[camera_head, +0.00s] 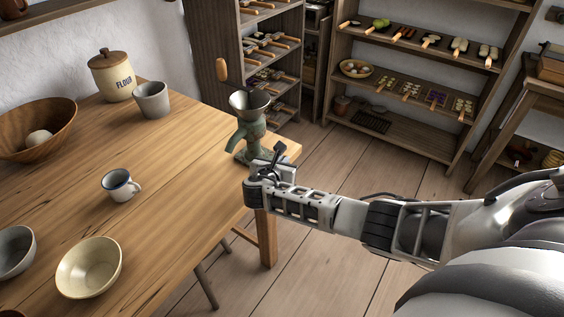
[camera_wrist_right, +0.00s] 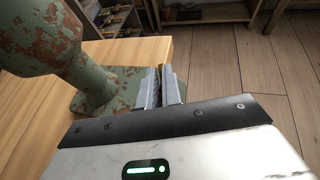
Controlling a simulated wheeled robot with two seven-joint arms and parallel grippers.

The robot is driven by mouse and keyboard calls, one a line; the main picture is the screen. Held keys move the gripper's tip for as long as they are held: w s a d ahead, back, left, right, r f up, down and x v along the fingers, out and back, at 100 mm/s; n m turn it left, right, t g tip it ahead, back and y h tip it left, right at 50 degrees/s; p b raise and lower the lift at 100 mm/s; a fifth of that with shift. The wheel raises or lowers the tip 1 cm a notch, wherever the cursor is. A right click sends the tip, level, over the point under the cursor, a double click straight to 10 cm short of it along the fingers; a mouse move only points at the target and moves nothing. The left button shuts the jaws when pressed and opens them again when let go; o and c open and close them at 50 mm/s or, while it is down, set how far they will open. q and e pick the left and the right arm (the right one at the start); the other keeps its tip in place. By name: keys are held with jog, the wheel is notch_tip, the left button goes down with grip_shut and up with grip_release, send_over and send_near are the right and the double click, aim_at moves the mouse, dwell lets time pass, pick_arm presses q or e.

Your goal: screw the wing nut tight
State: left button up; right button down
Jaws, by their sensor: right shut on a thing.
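The green, worn meat grinder (camera_head: 250,128) stands at the table's far right corner, with a metal hopper on top. In the right wrist view its green body (camera_wrist_right: 95,80) fills the left side, with paint flaking off. My right gripper (camera_head: 266,168) is at the grinder's near lower side. In the right wrist view its fingers (camera_wrist_right: 166,86) are close together beside the grinder's foot. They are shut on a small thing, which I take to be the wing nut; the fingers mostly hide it. My left gripper is not in view.
The wooden table (camera_head: 165,190) holds a mug (camera_head: 119,186), a cream bowl (camera_head: 89,268), a grey cup (camera_head: 151,99), a flour jar (camera_head: 112,76) and a large wooden bowl (camera_head: 38,128). Shelves (camera_head: 400,70) with food stand at the back. The floor right of the table is clear.

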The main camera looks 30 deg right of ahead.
jog(key=m+g+b, duration=0.1)
jog(key=m+g+h+b, duration=0.1)
jog(key=m+g, duration=0.1)
jog(key=shift+a+f+h, duration=0.1)
jog(key=shift+f+h, duration=0.2)
jog(key=m+g+h+b, duration=0.1)
jog(key=m+g+b, duration=0.1)
jog(key=g+b, duration=0.1)
jog(key=shift+m+b, duration=0.4)
jog(key=shift+b, duration=0.05)
jog(key=shift+m+g+b, duration=0.7)
jog(key=shift+g+b, duration=0.2)
jog(key=shift+b, duration=0.15)
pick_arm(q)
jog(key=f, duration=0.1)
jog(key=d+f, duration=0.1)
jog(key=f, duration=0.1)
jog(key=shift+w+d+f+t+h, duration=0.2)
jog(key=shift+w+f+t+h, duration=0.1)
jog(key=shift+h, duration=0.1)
pick_arm(e)
jog(key=shift+r+g, duration=0.1)
jog(key=shift+g, duration=0.2)
pick_arm(q)
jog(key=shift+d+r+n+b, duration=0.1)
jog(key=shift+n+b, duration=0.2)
jog(key=shift+b, duration=0.05)
pick_arm(e)
jog(key=shift+m, duration=0.3)
